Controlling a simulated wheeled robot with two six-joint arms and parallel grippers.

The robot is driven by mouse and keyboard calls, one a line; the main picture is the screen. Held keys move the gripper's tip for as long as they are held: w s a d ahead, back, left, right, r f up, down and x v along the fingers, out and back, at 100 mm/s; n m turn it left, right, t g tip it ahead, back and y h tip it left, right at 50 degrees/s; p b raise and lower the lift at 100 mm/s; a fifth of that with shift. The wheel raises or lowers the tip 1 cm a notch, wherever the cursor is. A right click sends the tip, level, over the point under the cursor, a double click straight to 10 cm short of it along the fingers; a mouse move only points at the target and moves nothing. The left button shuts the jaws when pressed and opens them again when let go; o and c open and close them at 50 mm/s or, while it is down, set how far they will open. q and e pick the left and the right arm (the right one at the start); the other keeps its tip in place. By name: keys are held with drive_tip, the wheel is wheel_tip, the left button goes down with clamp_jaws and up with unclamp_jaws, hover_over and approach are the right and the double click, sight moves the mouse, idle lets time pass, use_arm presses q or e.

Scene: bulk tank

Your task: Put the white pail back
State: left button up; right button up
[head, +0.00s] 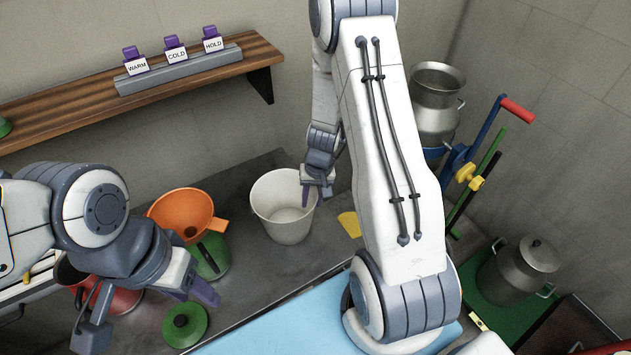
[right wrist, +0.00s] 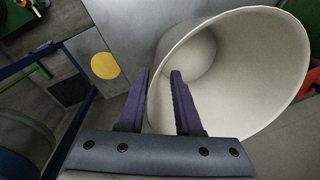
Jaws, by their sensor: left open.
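The white pail (head: 264,218) stands upright on the dark grey counter, its open mouth up, and it looks empty. It also fills the upper right of the right wrist view (right wrist: 240,75). My right gripper (head: 318,192) is at the pail's right rim, pointing down. In the right wrist view its purple fingers (right wrist: 161,78) are apart, with the pail's near rim showing between and behind them. I cannot tell whether a finger touches the rim. My left gripper (head: 150,314) is open and empty at the lower left, above the red pot and green lid.
An orange funnel (head: 180,212) and green items (head: 208,258) lie left of the pail; a red pot (head: 118,300) stands lower left. A yellow disc (head: 350,224) lies right of it. A wall shelf (head: 60,118) holds WARM, COLD and HOLD tags. Metal cans (head: 437,105) stand right.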

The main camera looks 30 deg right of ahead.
wheel_tip(320, 180, up, 10)
drive_tip(key=d, duration=0.1)
drive_tip(key=s+a+r+n, duration=0.3)
drive_tip(key=a+r, duration=0.1)
drive_tip(key=a, duration=0.3)
drive_tip(key=s+a+r+n, duration=0.2)
drive_tip(key=a+r, duration=0.1)
drive_tip(key=a, duration=0.3)
drive_tip(key=s+a+r+n, duration=0.3)
drive_tip(key=s+a, duration=0.1)
drive_tip(key=s, duration=0.4)
drive_tip(key=s+a+r+n, duration=0.3)
drive_tip(key=s+a+n, duration=0.1)
drive_tip(key=s, duration=0.3)
drive_tip(key=shift+s+a+g, duration=0.25)
drive_tip(key=shift+s+g, duration=0.05)
drive_tip(key=shift+s, duration=0.05)
drive_tip(key=shift+f+b, duration=0.85)
drive_tip(key=shift+b, duration=0.15)
